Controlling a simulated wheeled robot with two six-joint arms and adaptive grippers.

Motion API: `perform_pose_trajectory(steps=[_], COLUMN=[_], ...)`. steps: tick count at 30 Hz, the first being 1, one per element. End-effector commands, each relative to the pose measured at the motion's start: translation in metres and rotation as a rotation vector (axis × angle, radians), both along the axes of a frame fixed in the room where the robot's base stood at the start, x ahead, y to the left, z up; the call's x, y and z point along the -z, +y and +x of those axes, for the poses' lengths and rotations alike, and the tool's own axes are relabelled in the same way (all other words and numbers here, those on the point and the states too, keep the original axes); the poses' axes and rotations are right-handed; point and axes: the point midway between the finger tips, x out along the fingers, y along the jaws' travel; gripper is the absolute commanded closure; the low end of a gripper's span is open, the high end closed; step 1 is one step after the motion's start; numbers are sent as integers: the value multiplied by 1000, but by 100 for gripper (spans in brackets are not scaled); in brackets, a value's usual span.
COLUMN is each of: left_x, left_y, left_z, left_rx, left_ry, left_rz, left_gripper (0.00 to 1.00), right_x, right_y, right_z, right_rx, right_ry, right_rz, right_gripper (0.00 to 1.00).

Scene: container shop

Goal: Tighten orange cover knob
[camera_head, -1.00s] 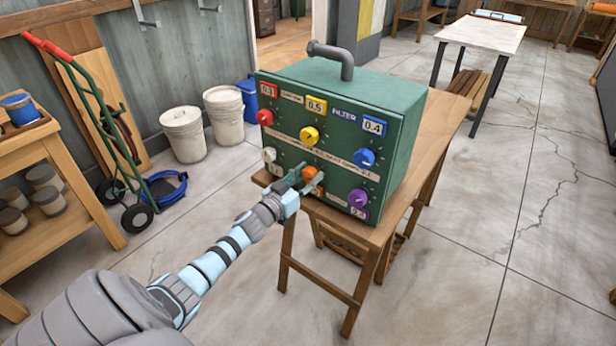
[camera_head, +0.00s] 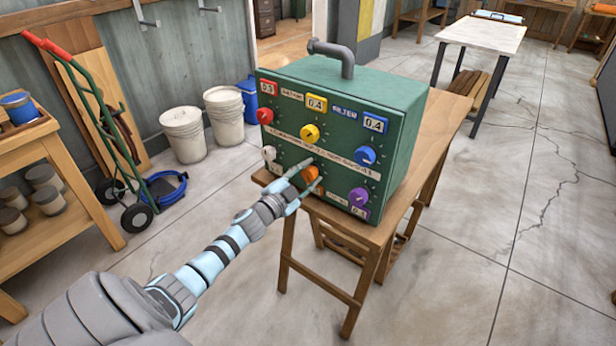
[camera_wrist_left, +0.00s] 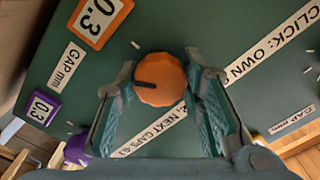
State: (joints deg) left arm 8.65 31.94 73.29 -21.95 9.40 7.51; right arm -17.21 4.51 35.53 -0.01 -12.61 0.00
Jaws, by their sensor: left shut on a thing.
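The green control box (camera_head: 345,135) stands on the wooden table with several coloured knobs on its front. The orange knob (camera_head: 310,175) is in the bottom row, between a white knob (camera_head: 269,153) and a purple knob (camera_head: 358,197). My left gripper (camera_head: 311,173) reaches it from the lower left, one finger on each side. In the left wrist view the ribbed orange knob (camera_wrist_left: 160,80), with a dark pointer mark, sits between the fingertips of the gripper (camera_wrist_left: 160,85), which is shut on it. An orange-framed display (camera_wrist_left: 98,18) reads 0.3. My right gripper is not in view.
The wooden table (camera_head: 440,125) bears the box. A yellow knob (camera_head: 309,134) sits just above my gripper, and red and blue knobs flank it. A hand truck (camera_head: 95,115), buckets (camera_head: 184,134) and a shelf stand at the left.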

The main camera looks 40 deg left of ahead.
Motion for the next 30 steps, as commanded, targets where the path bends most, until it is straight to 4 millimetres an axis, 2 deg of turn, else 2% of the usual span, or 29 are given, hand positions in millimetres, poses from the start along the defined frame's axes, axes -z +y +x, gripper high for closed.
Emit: perform_pose_trajectory(steps=[15,21,30], left_x=[2,1,1], left_y=[1,0,0], left_z=[0,0,0], left_rx=[-1,-1,1], left_ry=[11,14,15], left_rz=[434,532,590], left_gripper=[93,93,92], right_x=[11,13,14], right_y=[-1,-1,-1], right_z=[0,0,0], right_rx=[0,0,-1], right_ry=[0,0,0], right_rz=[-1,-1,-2], right_gripper=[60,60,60])
